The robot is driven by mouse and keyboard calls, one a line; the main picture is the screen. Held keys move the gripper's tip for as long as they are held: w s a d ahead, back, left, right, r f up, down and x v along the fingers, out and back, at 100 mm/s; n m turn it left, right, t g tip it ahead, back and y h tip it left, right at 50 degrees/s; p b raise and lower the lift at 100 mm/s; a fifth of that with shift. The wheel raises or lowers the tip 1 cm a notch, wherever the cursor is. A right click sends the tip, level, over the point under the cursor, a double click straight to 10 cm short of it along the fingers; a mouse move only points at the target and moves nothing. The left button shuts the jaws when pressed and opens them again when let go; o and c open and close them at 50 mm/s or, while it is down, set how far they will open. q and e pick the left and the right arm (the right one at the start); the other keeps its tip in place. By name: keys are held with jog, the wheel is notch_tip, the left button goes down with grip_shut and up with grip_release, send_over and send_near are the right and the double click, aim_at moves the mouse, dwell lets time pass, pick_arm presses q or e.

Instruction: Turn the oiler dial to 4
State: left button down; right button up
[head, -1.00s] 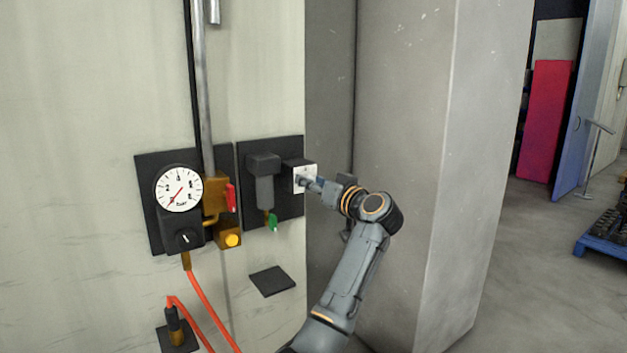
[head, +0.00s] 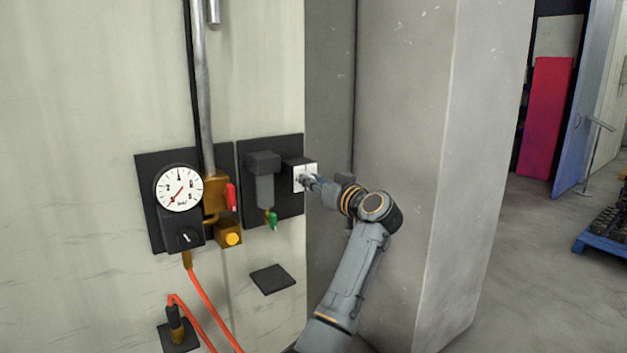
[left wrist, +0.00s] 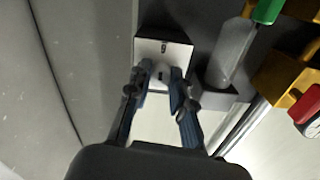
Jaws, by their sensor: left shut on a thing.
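The oiler dial sits on a white square face plate (head: 304,178) on a dark box, at the right of the dark wall panel. The plate also shows in the left wrist view (left wrist: 176,52). My left gripper (head: 306,180) is at the front of the plate. In the left wrist view its two blue fingers (left wrist: 160,76) are shut on the small dial knob at the plate's centre. The fingers hide most of the knob and any numbers around it, so its setting cannot be read. My right gripper is not in view.
Left of the dial hang a grey bowl with a green tap (head: 272,219), a red lever (head: 231,197) and a round pressure gauge (head: 179,189). A red hose (head: 207,312) hangs below.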

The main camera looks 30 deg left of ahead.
pick_arm(q)
jog(key=shift+f+n+b, duration=0.15)
jog(key=shift+n+b, duration=2.95)
jog(key=shift+n, duration=5.5)
jog(key=shift+f+n+b, duration=0.1)
jog(key=shift+n+b, duration=3)
jog(key=shift+n, duration=5.5)
